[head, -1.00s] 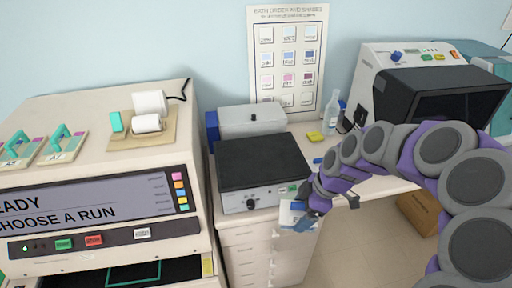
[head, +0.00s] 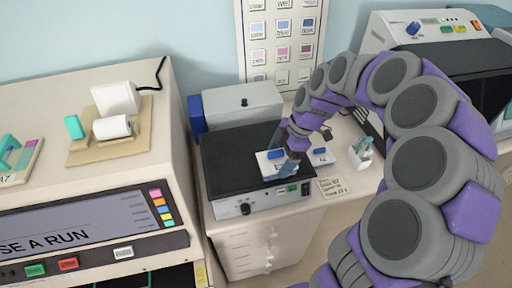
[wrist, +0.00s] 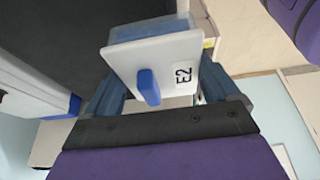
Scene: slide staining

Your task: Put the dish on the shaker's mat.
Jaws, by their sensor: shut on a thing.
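The dish (head: 269,165) is a white lidded box with a blue knob, held in my gripper (head: 285,152). In the wrist view the dish (wrist: 185,48) sits between my two blue-grey fingers, its lid facing the camera with an "E2" label. The shaker (head: 262,203) is a low grey box with a knob and a green button on its front. Its black mat (head: 222,160) is bare on the left. The dish is over the mat's right part in the head view. I cannot tell if it touches the mat.
Another small blue-and-white item (head: 320,156) stands right of the shaker, near a note card (head: 333,187) and a clear bottle (head: 361,152). A large stainer (head: 90,210) is at the left.

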